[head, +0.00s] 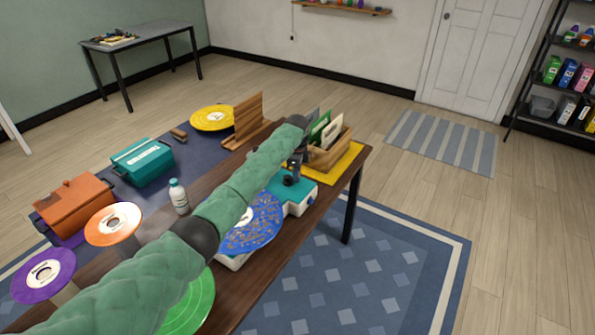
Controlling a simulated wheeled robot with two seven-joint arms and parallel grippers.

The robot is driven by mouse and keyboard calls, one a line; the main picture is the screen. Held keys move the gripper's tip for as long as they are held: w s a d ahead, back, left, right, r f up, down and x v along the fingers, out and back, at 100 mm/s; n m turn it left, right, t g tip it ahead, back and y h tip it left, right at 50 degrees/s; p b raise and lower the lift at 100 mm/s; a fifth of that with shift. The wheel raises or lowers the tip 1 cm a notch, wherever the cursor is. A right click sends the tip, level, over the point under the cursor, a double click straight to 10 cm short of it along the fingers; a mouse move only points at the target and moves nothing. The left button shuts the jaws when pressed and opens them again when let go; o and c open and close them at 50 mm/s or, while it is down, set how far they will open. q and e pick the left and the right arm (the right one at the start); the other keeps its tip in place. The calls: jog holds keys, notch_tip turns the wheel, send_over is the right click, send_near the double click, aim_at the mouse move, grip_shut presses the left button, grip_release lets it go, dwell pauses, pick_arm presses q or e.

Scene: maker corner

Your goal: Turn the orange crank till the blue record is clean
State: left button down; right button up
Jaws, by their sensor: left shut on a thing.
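The blue record (262,226) lies flat on a white and teal cleaning machine (300,202) near the table's right edge. Pale and brownish specks are scattered over its blue surface, and my arm covers its left part. My left gripper (294,168) points down at the machine's far side, beside a dark round part (290,180). It is shut, and from its place it appears to be on the orange crank. The crank itself is hidden by my gripper and arm. My right gripper is out of view.
A wooden record crate (328,158) on a yellow mat (350,163) stands close behind the gripper. A white bottle (178,196), teal box (142,162), orange box (75,205), wooden rack (247,122) and several records on stands crowd the table's left.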

pick_arm(q)
jog(key=shift+s+a+m, duration=0.15)
jog(key=shift+s+m, duration=0.05)
jog(key=shift+m, duration=0.5)
jog(key=shift+s+m, duration=0.1)
jog(key=shift+m, duration=0.2)
jog(key=c, duration=1.5)
grip_release()
jog(key=shift+a, duration=0.1)
jog(key=shift+o, duration=0.8)
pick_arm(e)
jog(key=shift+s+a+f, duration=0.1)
